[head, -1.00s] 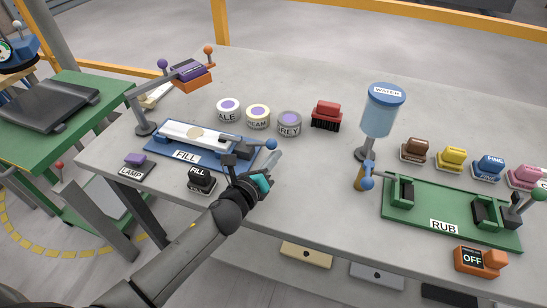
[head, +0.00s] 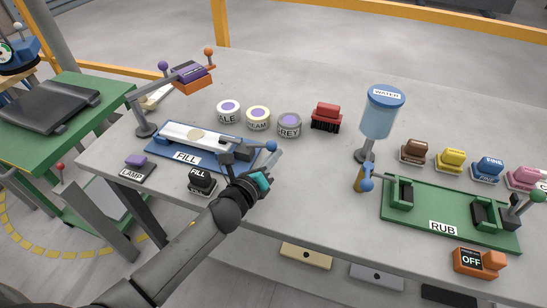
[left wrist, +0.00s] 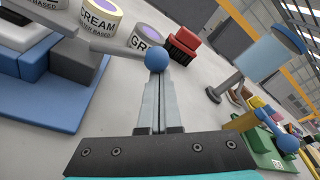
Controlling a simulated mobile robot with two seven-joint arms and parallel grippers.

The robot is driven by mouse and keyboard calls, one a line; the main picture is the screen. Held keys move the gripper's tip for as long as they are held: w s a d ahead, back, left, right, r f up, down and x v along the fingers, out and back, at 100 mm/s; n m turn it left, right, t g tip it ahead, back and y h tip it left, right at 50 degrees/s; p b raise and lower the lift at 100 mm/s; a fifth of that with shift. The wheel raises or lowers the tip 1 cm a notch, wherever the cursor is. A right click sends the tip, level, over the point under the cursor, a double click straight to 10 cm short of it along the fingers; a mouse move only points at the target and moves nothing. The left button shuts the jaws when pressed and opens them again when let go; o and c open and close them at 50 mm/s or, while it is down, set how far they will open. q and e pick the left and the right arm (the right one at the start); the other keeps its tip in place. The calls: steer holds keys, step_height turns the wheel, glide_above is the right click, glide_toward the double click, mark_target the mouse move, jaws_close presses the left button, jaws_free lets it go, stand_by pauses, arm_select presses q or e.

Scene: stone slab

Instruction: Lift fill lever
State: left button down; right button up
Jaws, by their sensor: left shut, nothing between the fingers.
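The fill lever is a grey bar ending in a blue ball (head: 271,146), on the right side of the blue FILL station (head: 214,160). In the left wrist view the ball (left wrist: 157,58) sits right at the fingertips, and the bar runs off to the left. My left gripper (head: 276,155) is shut and empty, its fingers pressed together. The fingertips (left wrist: 158,82) appear just below the ball in the left wrist view; I cannot tell if they touch it. My right gripper is not in view.
A black FILL block (head: 201,181) stands close to my left forearm. Labelled tins (head: 258,118) and a red brush (head: 326,116) are behind. A water dispenser (head: 380,115) and the green RUB station (head: 444,213) are to the right. Bare slab lies between the stations.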

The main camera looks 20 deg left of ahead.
arm_select(q)
steer(key=shift+r+n, duration=0.25)
steer(key=shift+n, duration=0.05)
steer(key=shift+a+r+n+h+p, duration=0.25)
steer(key=shift+r+n+p, duration=0.15)
steer(key=shift+r+n, duration=0.15)
steer(key=shift+a+r+n+h+p, duration=0.1)
steer(key=shift+r+n+h+p, duration=0.15)
steer(key=shift+r+n+p, duration=0.25)
steer(key=a+r+n+t+p, duration=0.1)
steer(key=a+r+n, duration=0.3)
steer(key=n, duration=0.6)
steer(key=shift+a+r+n+t+h, duration=0.25)
steer(key=shift+a+n+t+h, duration=0.15)
steer(key=shift+a+t, duration=0.45)
steer(key=shift+w+a, duration=0.1)
